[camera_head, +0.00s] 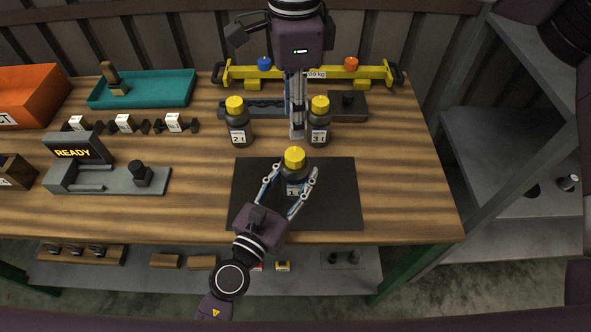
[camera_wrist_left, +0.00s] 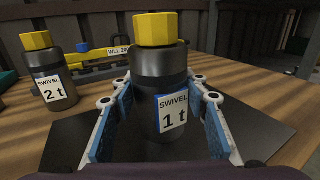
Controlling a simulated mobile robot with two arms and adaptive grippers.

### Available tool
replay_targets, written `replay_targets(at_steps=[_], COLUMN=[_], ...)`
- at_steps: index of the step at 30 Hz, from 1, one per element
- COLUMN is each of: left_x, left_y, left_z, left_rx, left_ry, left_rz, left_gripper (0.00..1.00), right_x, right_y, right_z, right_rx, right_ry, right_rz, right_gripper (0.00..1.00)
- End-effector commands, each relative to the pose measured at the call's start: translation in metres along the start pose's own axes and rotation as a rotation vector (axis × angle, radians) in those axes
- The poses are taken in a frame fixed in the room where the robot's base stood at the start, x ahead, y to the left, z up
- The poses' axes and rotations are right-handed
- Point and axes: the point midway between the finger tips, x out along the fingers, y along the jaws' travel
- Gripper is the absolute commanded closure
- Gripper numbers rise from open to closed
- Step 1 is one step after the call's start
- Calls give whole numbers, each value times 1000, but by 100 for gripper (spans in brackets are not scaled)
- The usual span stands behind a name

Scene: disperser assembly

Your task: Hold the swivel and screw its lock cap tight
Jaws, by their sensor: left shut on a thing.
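The dark swivel labelled 1 t (camera_wrist_left: 160,95) stands upright on the black mat (camera_head: 340,205); it also shows in the head view (camera_head: 293,173). Its yellow faceted lock cap (camera_wrist_left: 156,29) sits on top, also visible in the head view (camera_head: 294,157). My left gripper (camera_head: 301,184) is shut on the swivel's body from the front, one finger on each side, below the cap. My right gripper (camera_head: 297,136) points down behind the swivel, between two other capped swivels and apart from the cap. Its fingers are seen nearly edge-on, so their gap is unclear.
Swivels labelled 2 t (camera_head: 237,125) and 3 t (camera_head: 319,125) stand behind the mat. A yellow beam (camera_head: 330,73) lies at the back. A READY display fixture (camera_head: 105,178), small weights and a teal tray (camera_head: 160,88) are on the left. The table's right side is clear.

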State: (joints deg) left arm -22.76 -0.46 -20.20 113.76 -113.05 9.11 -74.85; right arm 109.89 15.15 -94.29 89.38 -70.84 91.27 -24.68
Motion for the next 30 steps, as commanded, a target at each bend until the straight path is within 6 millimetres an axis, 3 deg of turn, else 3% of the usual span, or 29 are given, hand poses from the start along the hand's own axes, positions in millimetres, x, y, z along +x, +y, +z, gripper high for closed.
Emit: replay_targets(at_steps=[5, 15, 21, 26, 30], left_x=[0, 0, 0, 0, 0], left_y=[0, 0, 0, 0, 0], left_z=[0, 0, 0, 0, 0], left_rx=[0, 0, 0, 0, 0], left_ry=[1, 1, 1, 1, 1], left_rz=[0, 0, 0, 0, 0], left_gripper=[99, 99, 99, 99, 99], right_x=[-2, -14, -17, -3, 23], right_y=[0, 0, 0, 0, 0], right_z=[1, 1, 0, -1, -1], right_rx=[-126, -636, -782, -800, -798], right_ry=[0, -2, -1, 0, 0], right_rz=[2, 0, 0, 3, 4], right_gripper=[54, 54, 54, 54, 54])
